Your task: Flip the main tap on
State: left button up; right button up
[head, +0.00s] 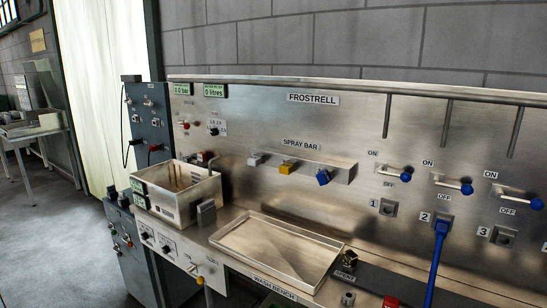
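No label reading "main tap" is legible. On the steel wall panel, three lever taps sit in a row at the right: the first (393,171), the second (452,184) and the third (517,197). Each has a blue-tipped handle lying roughly sideways, tip to the right, with ON printed above and OFF below. I cannot tell their settings. A yellow-handled fitting (199,279) shows low on the bench front. A red-handled fitting (203,157) shows behind the steel basin at the left. Neither of my grippers is in view.
A shallow steel tray (279,218) lies on the wash bench. The steel basin (140,194) stands left of it. A blue hose (436,258) hangs from socket 2. The spray bar (300,168) projects from the panel. Grey control boxes (149,128) stand at the left; floor beyond is open.

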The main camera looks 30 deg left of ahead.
aim_at(186, 125)
jog(key=u, duration=1.6)
jog(key=i+j, duration=0.45)
jog(key=j, duration=0.15)
jog(key=i+j, duration=0.95)
jog(key=j, duration=0.3)
jog(key=i+j, duration=0.5)
jog(key=k+j, duration=0.05)
jog(key=j, duration=0.05)
